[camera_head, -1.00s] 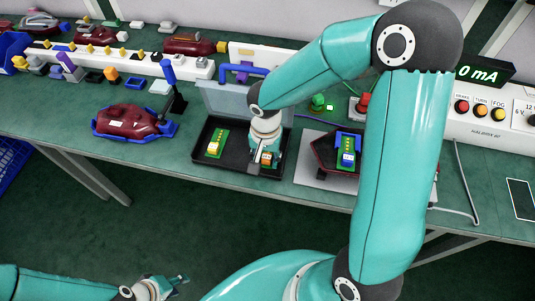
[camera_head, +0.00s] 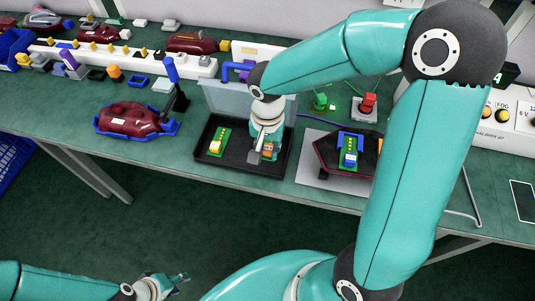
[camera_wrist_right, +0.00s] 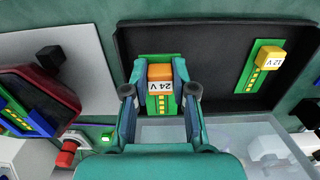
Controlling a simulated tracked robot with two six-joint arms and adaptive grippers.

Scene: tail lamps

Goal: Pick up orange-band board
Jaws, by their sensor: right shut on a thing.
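The orange-band board (camera_wrist_right: 160,104) is a green board with an orange block and a white "24 V" label. In the right wrist view it sits between the two fingers of my right gripper (camera_wrist_right: 160,94), which is shut on it. In the head view the board (camera_head: 268,149) shows under my right gripper (camera_head: 262,143), over the right part of the black tray (camera_head: 230,168). I cannot tell whether it touches the tray floor. A yellow-band board marked "12 V" (camera_wrist_right: 262,68) lies in the same tray. My left gripper (camera_head: 178,282) is low at the bottom left, away from the bench, its fingers apart.
A dark red lamp with a green board (camera_head: 349,152) stands on a grey mat right of the tray. A red lamp in a blue cradle (camera_head: 135,120) is at left. The tray's clear lid (camera_head: 222,97) stands up behind. Green and red buttons (camera_head: 367,103) are further back.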

